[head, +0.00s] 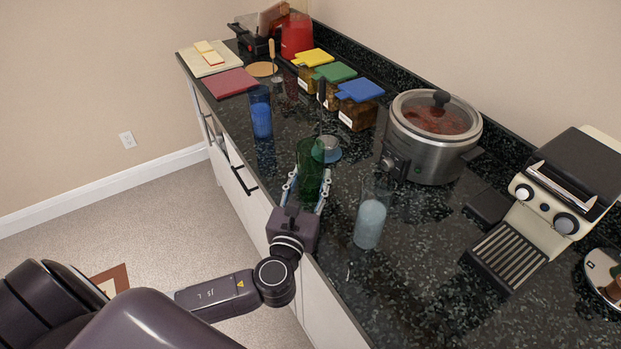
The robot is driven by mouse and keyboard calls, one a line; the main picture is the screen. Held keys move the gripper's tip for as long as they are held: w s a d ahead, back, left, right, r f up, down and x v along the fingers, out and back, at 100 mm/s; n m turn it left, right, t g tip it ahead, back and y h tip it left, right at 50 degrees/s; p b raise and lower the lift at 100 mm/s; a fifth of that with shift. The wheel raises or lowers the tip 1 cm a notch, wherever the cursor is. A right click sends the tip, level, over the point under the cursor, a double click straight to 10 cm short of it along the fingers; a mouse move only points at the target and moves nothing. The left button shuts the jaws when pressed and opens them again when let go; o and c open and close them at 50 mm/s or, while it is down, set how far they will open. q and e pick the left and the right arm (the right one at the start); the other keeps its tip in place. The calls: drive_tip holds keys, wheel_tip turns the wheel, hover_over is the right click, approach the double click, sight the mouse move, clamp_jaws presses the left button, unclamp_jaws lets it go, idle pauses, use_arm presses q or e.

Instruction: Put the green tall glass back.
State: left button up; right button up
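The green tall glass (310,165) stands upright near the front edge of the black counter in the head view. My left gripper (309,181) reaches over the edge from the front, with one finger on each side of the glass's lower half. The fingers look very close to its walls, but I cannot tell whether they press on it. The glass's base is partly hidden by the gripper, so I cannot tell whether it rests on the counter. A blue tall glass (261,113) stands to the left and a pale blue-white glass (370,222) to the right. My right gripper is out of view.
A slow cooker (431,150), coffee machine (545,205) and lidded containers (357,112) line the back.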

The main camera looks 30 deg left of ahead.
use_arm(q)
drive_tip(key=shift+r, duration=0.1)
drive_tip(key=o, duration=1.6)
drive_tip(key=shift+f, duration=0.2)
